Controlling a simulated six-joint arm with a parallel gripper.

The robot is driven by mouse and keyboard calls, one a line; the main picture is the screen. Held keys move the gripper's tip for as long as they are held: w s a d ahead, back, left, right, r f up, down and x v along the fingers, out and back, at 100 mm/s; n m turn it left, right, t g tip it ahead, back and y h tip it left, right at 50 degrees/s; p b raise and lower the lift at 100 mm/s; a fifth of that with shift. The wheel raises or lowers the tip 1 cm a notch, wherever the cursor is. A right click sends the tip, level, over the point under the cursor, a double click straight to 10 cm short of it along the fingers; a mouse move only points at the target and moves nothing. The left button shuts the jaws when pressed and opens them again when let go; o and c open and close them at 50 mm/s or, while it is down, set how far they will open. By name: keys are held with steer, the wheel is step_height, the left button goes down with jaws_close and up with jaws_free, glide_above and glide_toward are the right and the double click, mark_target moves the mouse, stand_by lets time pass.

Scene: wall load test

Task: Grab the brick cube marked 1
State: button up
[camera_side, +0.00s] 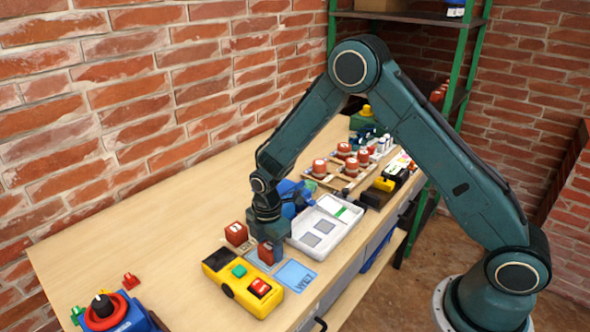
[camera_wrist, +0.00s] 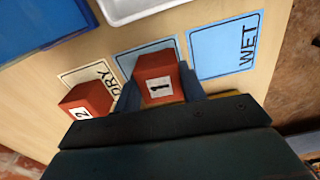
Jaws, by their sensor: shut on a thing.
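The brick cube marked 1 (camera_wrist: 158,78) is red-brown with a white label and sits between the fingers of my gripper (camera_wrist: 160,88) in the wrist view. My gripper is shut on it. In the side view my gripper (camera_side: 268,240) points down at the cube (camera_side: 270,252), just behind the yellow box. I cannot tell whether the cube touches the surface below. A second cube, marked 2 (camera_wrist: 90,98), stands left of it in the wrist view, apart from my gripper. It also shows in the side view (camera_side: 236,233).
A blue WET card (camera_wrist: 222,45) and a DRY card (camera_wrist: 88,75) lie on the bench. A yellow control box (camera_side: 245,284) stands in front of my gripper. A white tray (camera_side: 345,215) is to the right. The bench's left part is largely clear.

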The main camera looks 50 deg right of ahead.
mark_target(270, 245)
steer(key=shift+r, duration=0.15)
step_height(270, 245, up, 20)
stand_by(0.8)
steer(key=shift+d, duration=0.1)
stand_by(0.4)
